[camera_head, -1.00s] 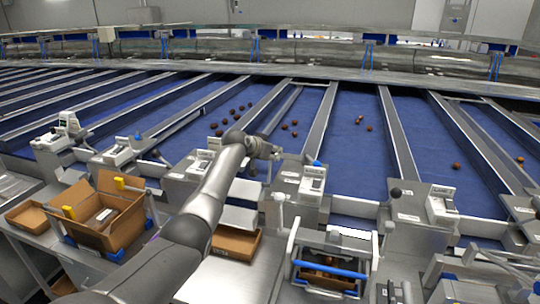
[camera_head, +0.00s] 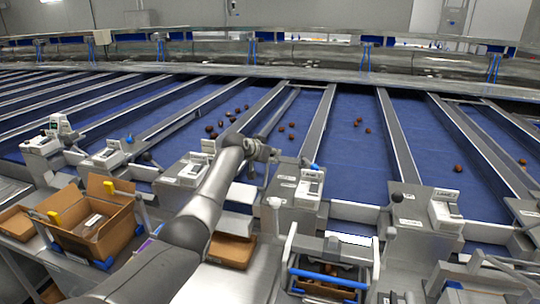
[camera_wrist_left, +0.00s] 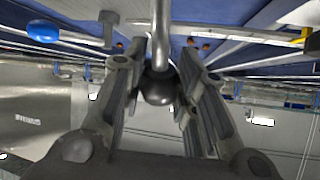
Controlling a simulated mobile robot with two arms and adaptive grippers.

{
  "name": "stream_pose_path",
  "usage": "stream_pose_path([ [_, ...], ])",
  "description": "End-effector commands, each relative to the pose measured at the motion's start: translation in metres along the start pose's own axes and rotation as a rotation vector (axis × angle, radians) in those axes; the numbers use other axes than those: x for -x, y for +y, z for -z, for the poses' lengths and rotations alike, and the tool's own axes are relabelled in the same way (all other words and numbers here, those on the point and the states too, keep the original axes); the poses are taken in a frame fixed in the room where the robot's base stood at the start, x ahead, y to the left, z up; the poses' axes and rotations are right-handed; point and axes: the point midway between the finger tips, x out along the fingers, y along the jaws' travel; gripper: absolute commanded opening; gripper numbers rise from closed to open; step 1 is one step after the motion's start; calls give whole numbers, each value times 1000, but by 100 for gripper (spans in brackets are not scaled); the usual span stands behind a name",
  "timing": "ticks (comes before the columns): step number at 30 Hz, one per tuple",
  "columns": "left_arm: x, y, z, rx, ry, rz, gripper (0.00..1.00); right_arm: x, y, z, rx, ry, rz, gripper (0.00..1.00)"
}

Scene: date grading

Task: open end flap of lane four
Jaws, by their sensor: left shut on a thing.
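My left gripper (camera_head: 268,158) is at the near end of a blue belt lane (camera_head: 255,178). In the left wrist view its two fingers (camera_wrist_left: 158,95) are closed around a dark round knob (camera_wrist_left: 158,88) on a metal rod (camera_wrist_left: 160,38), seemingly a lever handle. The knob is hidden behind the gripper in the head view. A pale metal plate (camera_head: 240,194) lies at the lane's near end, partly covered by my arm. I cannot read which lane number this is. My right gripper is not in view.
A white control box (camera_head: 310,185) with a blue knob stands right of the gripper. A dark-knobbed lever (camera_head: 397,197) is farther right. Cardboard boxes (camera_head: 92,228) (camera_head: 230,250) and a blue-barred stand (camera_head: 330,274) are nearer. Dark dates (camera_head: 236,110) lie on the belts.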

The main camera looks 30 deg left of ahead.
Motion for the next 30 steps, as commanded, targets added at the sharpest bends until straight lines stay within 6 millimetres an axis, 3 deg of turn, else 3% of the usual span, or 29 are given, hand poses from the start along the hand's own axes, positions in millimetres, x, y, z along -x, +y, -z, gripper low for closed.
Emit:
stream_pose_path([
  [2, 2, -2, 8, 0, 17, 5, 0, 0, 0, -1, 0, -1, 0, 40],
  [3, 2, -2, 8, 0, 17, 5, 28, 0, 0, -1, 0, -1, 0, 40],
  [8, 2, -2, 6, 0, 12, 4, 49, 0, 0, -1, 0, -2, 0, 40],
  [20, 2, -1, 2, 0, 4, 1, 51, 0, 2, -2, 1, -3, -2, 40],
  [30, 24, -1, 1, -1, 6, 2, 51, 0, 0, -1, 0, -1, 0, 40],
])
